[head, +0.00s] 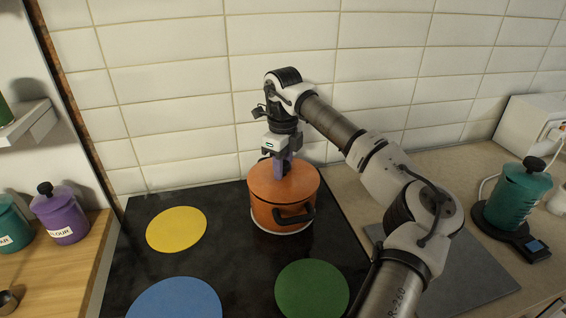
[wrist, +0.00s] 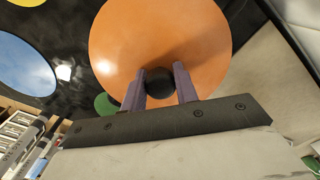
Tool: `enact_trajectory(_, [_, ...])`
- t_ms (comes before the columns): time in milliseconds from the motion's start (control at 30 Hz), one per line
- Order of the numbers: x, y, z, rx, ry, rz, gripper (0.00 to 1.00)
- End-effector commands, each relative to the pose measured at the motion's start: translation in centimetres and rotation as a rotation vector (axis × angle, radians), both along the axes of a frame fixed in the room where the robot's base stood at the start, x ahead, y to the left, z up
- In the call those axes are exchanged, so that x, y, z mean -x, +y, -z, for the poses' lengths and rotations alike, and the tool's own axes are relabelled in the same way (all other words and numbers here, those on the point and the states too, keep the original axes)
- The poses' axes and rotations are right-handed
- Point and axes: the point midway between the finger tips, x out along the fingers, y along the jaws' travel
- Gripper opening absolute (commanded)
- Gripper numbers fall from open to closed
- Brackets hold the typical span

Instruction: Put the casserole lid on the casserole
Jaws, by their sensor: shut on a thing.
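The orange casserole (head: 268,212) stands on the back right of the black hob, with a dark handle at its front. The orange casserole lid (head: 300,184) is over its top and looks level; from here I cannot tell a gap between the rims. My gripper (head: 284,168) is above the lid, pointing down. In the wrist view, the lid (wrist: 160,35) fills the upper middle, and my gripper's purple fingers (wrist: 160,88) are shut on its round black knob (wrist: 159,80). The lid hides the inside of the casserole.
The black hob (head: 232,255) has yellow (head: 176,229), blue (head: 175,300) and green (head: 312,288) discs. A teal kettle (head: 519,190) stands at the right. A purple flour canister (head: 60,215) stands on the wooden counter at the left. The tiled wall (head: 180,100) is close behind the casserole.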

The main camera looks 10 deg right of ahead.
Motion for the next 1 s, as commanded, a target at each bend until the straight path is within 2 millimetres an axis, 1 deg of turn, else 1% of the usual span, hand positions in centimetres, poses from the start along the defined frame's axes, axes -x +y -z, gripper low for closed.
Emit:
enact_trajectory(133, [0.0,0.0,0.0,0.001,-0.001,0.000,0.00])
enact_trajectory(567, [0.0,-0.1,1.2,0.001,0.000,0.001,0.00])
enact_trajectory(600, [0.0,0.0,1.2,0.001,0.000,0.001,0.31])
enact_trajectory(700, [0.0,0.0,1.1,0.001,0.000,0.001,0.44])
enact_trajectory(767, [0.0,0.0,1.1,0.001,0.000,0.001,0.51])
enact_trajectory(1000, [0.0,0.0,1.1,0.001,0.000,0.001,0.51])
